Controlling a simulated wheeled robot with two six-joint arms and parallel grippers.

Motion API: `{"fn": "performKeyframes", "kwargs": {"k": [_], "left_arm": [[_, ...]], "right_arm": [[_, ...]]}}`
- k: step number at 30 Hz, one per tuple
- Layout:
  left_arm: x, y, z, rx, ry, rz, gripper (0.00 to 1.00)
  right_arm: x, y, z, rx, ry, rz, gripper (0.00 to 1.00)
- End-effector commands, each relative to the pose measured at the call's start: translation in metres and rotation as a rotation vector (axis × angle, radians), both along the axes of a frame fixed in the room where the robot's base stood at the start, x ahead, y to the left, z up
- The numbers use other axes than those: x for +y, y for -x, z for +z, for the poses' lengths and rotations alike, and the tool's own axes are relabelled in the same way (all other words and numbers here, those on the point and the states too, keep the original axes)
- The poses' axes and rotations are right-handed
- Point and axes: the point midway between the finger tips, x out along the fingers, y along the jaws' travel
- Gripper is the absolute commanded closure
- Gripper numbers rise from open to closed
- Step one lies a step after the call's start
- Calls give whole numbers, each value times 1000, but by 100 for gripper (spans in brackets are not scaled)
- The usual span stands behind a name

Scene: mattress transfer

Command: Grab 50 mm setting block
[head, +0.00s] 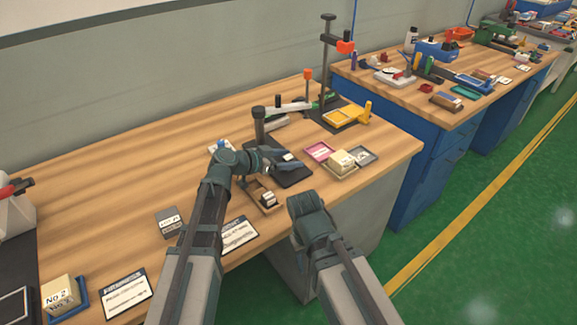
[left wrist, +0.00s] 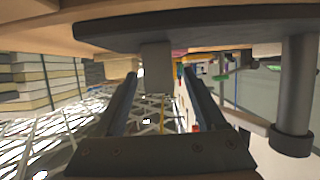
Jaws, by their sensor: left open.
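A plain grey block (left wrist: 157,68), which looks like the setting block, stands on a dark plate (left wrist: 200,28) in the left wrist view, which is upside down. It also shows as a small pale patch (head: 288,157) in the head view, partly hidden by my left gripper. My left gripper (head: 281,158) is low over the dark plate (head: 294,175). Its open fingers (left wrist: 160,76) point at the block, with one fingertip on each side. I cannot tell whether they touch it. No size marking is readable on it.
A dark post (left wrist: 297,95) rises from the plate close to the gripper. A small wooden tray (head: 268,208) with labelled blocks sits in front. The left bench top (head: 100,190) is mostly bare.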

Motion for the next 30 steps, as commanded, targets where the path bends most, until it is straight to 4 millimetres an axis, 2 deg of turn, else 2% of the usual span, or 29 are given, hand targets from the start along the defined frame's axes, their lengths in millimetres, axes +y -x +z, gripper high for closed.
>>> {"fn": "performKeyframes", "kwargs": {"k": [5, 6, 15, 18, 30], "left_arm": [[0, 0, 0, 0, 0, 1, 28], [0, 0, 0, 0, 0, 1, 31], [0, 0, 0, 0, 0, 1, 85], [0, 0, 0, 0, 0, 1, 100], [0, 0, 0, 0, 1, 1, 100]], "right_arm": [[0, 0, 0, 0, 0, 0, 45], [0, 0, 0, 0, 0, 0, 45], [0, 0, 0, 0, 0, 0, 45], [0, 0, 0, 0, 0, 0, 45], [0, 0, 0, 0, 0, 0, 45]]}}
